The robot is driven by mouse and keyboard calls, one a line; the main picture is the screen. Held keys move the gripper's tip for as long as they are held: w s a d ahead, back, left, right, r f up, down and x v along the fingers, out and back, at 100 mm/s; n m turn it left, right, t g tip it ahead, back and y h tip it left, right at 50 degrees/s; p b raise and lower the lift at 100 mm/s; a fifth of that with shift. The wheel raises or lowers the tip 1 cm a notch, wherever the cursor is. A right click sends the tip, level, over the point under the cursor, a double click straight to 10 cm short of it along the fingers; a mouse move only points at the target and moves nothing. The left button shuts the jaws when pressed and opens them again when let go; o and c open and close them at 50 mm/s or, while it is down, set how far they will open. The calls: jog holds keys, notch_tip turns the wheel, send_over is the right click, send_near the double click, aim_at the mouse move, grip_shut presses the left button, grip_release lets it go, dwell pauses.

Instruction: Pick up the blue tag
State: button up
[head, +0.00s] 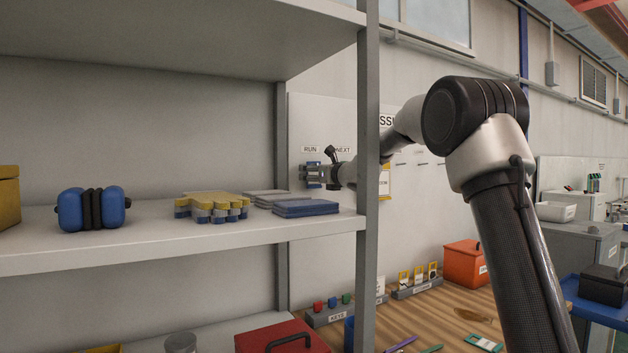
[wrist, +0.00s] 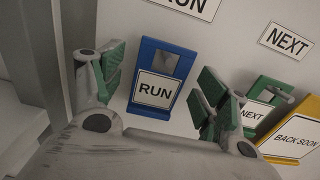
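The blue tag (wrist: 166,62) hangs on the white wall board in the wrist view, with a white label reading RUN and a grey peg at its top. My gripper (wrist: 161,80) is open, its green-padded fingers apart on the left and right of the tag, with nothing held. I cannot tell whether the pads are level with the tag in depth. In the head view my gripper (head: 312,173) is small, at the board behind the shelf post, and a bit of the blue tag (head: 313,184) shows beside it.
To the right in the wrist view hang a green NEXT tag (wrist: 257,117) and a yellow BACK SOON tag (wrist: 291,133), close to my right finger. A grey shelf (head: 160,238) stands at the left in the head view. A wooden bench (head: 440,313) lies below the board.

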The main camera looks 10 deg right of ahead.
jog(key=c, duration=0.8)
jog(key=shift+c, duration=0.2)
jog(key=v, duration=1.8)
jog(key=shift+r, duration=0.35)
